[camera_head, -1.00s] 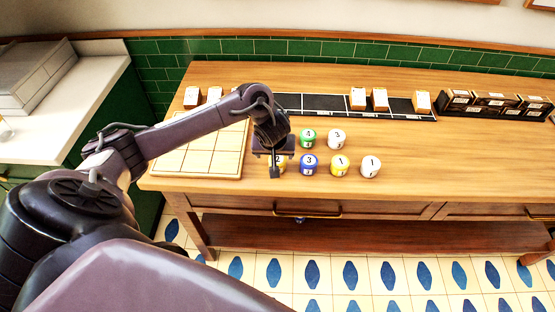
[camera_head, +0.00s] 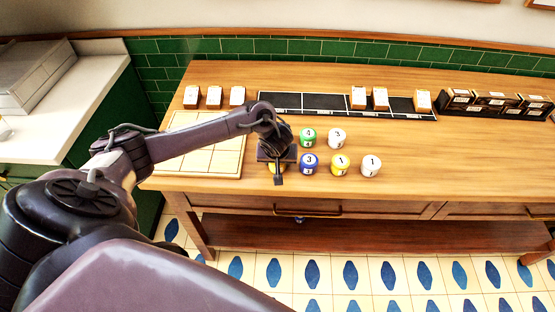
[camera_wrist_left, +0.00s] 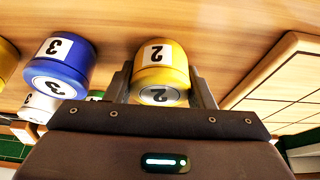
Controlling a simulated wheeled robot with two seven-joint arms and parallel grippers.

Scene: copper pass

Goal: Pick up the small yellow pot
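A small yellow pot marked 2 (camera_wrist_left: 162,62) stands between the two fingers of my left gripper (camera_wrist_left: 162,85) in the left wrist view. The fingers are spread, one on each side of it, and I see no clear grip. In the head view my left gripper (camera_head: 278,172) is over this pot and hides nearly all of it. A second yellow pot, marked 1 (camera_head: 340,166), stands farther right in the front row. My right gripper is not in view.
A blue pot marked 3 (camera_head: 309,165) stands close to the right. A green pot (camera_head: 308,138) and white pots (camera_head: 336,138) (camera_head: 371,167) stand nearby. A gridded wooden board (camera_head: 215,165) lies to the left. The table (camera_head: 440,170) is clear at the right.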

